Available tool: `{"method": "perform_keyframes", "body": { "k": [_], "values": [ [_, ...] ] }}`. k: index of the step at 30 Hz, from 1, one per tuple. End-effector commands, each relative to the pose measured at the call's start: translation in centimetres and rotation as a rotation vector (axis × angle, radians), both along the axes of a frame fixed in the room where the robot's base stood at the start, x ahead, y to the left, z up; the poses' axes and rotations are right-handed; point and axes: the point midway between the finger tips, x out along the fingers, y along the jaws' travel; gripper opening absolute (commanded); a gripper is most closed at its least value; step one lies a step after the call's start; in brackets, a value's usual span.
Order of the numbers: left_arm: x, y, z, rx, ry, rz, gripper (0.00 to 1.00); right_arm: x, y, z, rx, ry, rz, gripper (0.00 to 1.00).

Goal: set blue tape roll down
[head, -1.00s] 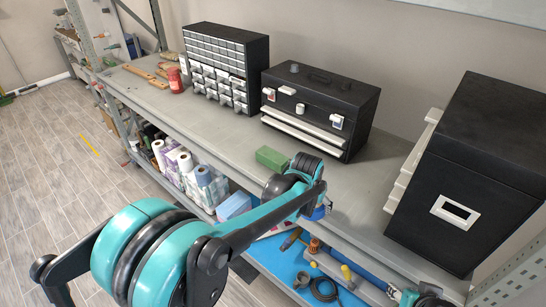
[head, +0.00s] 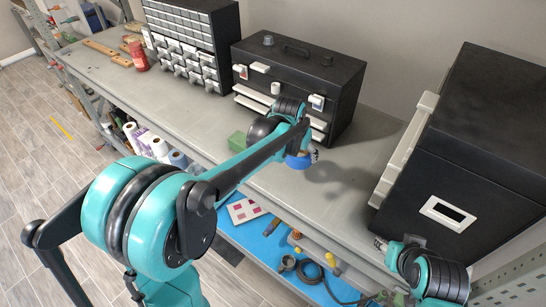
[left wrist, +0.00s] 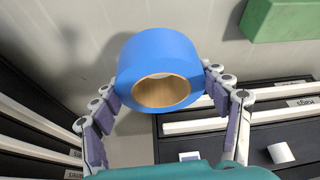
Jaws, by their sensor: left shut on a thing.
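The blue tape roll (head: 298,162) shows in the head view partly behind my left arm. It is above the grey bench top (head: 345,185). My left gripper (head: 309,157) is shut on it. In the left wrist view the roll (left wrist: 160,68) sits between the two fingers, its tan core facing the camera. Its shadow lies apart from it on the grey top, so it appears held above the surface. My right gripper (head: 382,244) is at the lower right, small and partly hidden; its opening cannot be told.
A black toolbox (head: 300,80) stands behind the roll, with a black drawer cabinet (head: 475,150) to the right. A green block (head: 236,140) lies left of my gripper and shows in the left wrist view (left wrist: 282,18). The bench between toolbox and cabinet is clear.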

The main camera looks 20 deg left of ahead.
Motion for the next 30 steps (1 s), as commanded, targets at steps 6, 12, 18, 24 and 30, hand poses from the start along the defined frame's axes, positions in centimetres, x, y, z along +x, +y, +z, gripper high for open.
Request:
{"method": "perform_keyframes", "body": {
  "k": [6, 12, 18, 24, 30],
  "values": [
    [0.6, 4.9, -3.1, -0.001, -0.001, 0.004, 0.42, 0.0, 0.0, -1.0, 0.000, 0.000, 0.000, 0.40],
    [0.7, 6.7, -4.1, 0.000, -0.001, 0.000, 0.42, 0.0, 0.0, -1.2, 0.000, 0.000, 0.000, 0.40],
    [0.7, 6.7, -6.3, 0.000, 0.000, -0.001, 0.42, 0.0, 0.0, -1.9, 0.000, 0.000, 0.000, 0.40],
    [0.7, 6.7, -8.2, 0.000, -0.001, -0.001, 0.42, 0.0, 0.0, -2.3, 0.000, 0.000, 0.000, 0.40],
    [0.7, 6.7, -8.1, 0.000, 0.000, -0.001, 0.42, 0.0, 0.0, -2.3, 0.000, 0.000, 0.000, 0.40]
  ]
}}
